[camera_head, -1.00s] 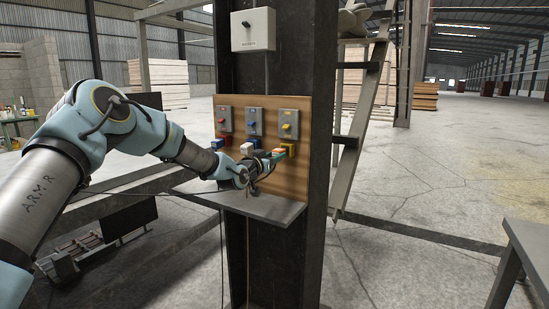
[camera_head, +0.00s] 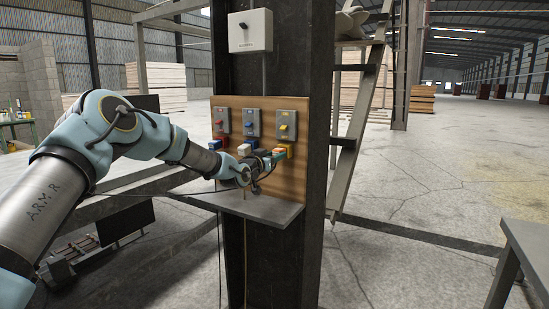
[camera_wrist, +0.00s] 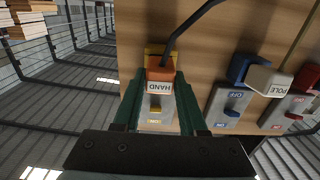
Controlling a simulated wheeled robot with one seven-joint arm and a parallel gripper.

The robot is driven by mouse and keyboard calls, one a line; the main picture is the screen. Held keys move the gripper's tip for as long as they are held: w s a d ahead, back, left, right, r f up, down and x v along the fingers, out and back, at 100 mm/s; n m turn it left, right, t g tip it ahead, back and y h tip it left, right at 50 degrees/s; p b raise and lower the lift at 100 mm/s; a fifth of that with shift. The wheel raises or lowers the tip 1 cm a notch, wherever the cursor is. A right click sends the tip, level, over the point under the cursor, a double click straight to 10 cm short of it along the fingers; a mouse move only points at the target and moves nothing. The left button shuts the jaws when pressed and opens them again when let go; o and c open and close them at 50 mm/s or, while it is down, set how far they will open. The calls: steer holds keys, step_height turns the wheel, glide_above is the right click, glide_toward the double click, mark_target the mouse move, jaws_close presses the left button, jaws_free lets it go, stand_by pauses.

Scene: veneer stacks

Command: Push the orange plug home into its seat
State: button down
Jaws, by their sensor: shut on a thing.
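My gripper (camera_wrist: 160,78) has its green fingers on either side of the orange plug (camera_wrist: 160,73), shut on it. The plug carries a white label reading HAND, and a dark cable leaves it. The yellow seat (camera_wrist: 152,52) is on the wooden board, right behind the plug and partly hidden by it. In the head view the orange plug (camera_head: 278,151) is at the mouth of the yellow seat (camera_head: 289,150), below the right-hand switch plate. My gripper (camera_head: 265,160) reaches it from the left. I cannot tell how deep the plug sits.
The wooden board (camera_head: 294,185) is on a dark steel column above a grey shelf (camera_head: 262,208). Left of the yellow seat, a white plug (camera_head: 245,147) is at a blue seat, and a blue plug (camera_head: 214,143) is farther left. The white plug's label reads POLE (camera_wrist: 277,90).

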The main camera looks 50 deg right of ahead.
steer(key=shift+d, duration=0.1)
steer(key=shift+c, duration=1.9)
jaws_free()
steer(key=b+v, duration=0.4)
steer(key=v, duration=0.6)
steer(key=shift+a, duration=0.4)
